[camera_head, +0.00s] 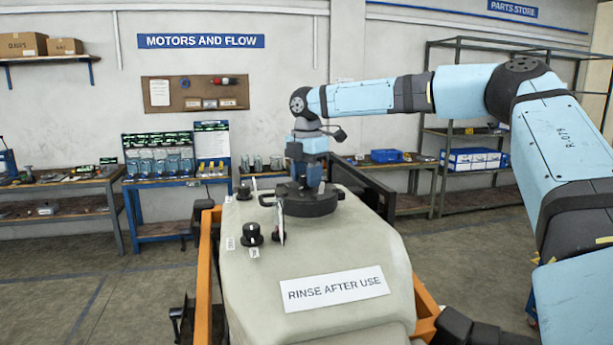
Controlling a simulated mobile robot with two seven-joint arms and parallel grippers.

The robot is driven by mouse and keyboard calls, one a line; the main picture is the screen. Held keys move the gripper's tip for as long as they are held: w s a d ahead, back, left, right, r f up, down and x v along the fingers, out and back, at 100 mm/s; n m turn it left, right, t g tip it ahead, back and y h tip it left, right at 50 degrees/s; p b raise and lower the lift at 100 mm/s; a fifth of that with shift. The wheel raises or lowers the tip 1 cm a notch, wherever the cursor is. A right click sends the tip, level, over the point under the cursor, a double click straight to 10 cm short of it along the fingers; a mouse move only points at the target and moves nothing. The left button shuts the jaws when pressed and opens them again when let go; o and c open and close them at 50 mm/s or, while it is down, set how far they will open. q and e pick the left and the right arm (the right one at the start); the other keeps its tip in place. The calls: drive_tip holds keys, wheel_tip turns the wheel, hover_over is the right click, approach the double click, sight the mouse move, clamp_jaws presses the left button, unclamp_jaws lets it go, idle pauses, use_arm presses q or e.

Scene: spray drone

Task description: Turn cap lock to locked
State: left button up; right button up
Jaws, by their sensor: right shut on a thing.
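A wide round black cap (322,207) sits on top of the pale tank (350,250). My right arm comes in from the right, and my right gripper (306,184) points down onto the middle of the cap. It is shut on the cap's raised centre part; its fingertips and that part are mostly hidden. Which way the cap lock points cannot be made out. My left gripper is not in view.
Two black knobs (252,235) stand on the tank left of the cap, near a thin upright plate (280,222). An orange frame (204,270) flanks the tank. A white label (334,289) is on the tank's front. Benches and shelves stand behind.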

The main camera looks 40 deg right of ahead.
drive_tip(key=m, duration=1)
drive_tip(key=shift+m, duration=2.2)
drive_tip(key=o, duration=0.9)
drive_tip(key=shift+o, duration=0.2)
drive_tip(key=shift+r, duration=0.15)
wheel_tip(320, 180, up, 14)
drive_tip(key=b, duration=0.2)
drive_tip(key=shift+f, duration=0.25)
